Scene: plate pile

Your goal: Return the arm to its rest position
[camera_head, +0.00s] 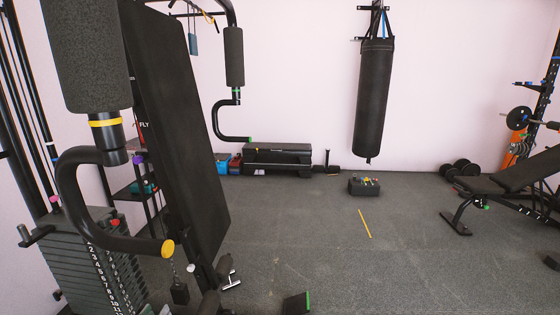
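Neither of my grippers and neither of my arms shows in the head view. I cannot tell how the arms are posed or whether the grippers hold anything.
A weight machine with a black backrest (178,120) and a numbered weight stack (95,265) fills the near left. A punching bag (373,98) hangs at the back. A weight bench (500,185) stands at right. The grey floor (340,260) is mostly clear, with a yellow stick (365,223) on it.

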